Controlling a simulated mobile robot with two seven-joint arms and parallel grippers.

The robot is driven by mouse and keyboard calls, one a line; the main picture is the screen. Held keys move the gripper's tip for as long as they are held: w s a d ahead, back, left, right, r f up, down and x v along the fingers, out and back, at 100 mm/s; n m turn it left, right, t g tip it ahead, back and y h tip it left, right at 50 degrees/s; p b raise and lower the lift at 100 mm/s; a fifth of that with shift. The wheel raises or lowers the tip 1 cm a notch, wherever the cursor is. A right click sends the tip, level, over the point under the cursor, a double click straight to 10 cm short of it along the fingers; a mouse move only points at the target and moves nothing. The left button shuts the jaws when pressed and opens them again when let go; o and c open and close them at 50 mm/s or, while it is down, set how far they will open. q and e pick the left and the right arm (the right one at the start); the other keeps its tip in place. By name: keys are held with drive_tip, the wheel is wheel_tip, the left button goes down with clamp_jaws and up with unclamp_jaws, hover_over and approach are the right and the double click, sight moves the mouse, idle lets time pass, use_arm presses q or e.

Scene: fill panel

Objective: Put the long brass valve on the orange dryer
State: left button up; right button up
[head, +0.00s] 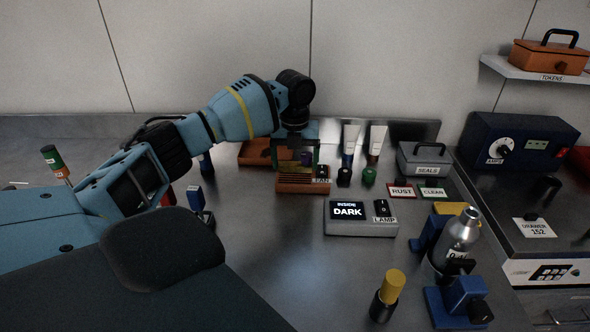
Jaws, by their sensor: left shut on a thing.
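The orange dryer (300,184), a low slatted box with a FAN label, stands at the back middle of the bench in the head view. My left gripper (296,158) reaches down from above, right over the dryer's back part. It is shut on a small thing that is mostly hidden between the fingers. A dark purple patch shows there, and I cannot tell whether the held thing is the long brass valve or whether it touches the dryer. No long brass valve shows clearly elsewhere. My right gripper is out of view.
An orange tray (254,154) lies behind the gripper. Two tubes (376,142) and a grey SEALS box (424,160) stand to the right. A lamp box (361,217) sits in front. A silver bottle (460,238) and yellow-topped cylinder (387,295) stand front right.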

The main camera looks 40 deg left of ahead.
sight(295, 164)
use_arm(q)
drive_tip(key=shift+s+f, duration=0.1)
drive_tip(key=shift+f, duration=1.45)
drive_tip(key=shift+f, duration=0.15)
drive_tip(key=o, duration=1)
drive_tip(key=shift+o, duration=0.2)
wheel_tip(295, 164, up, 12)
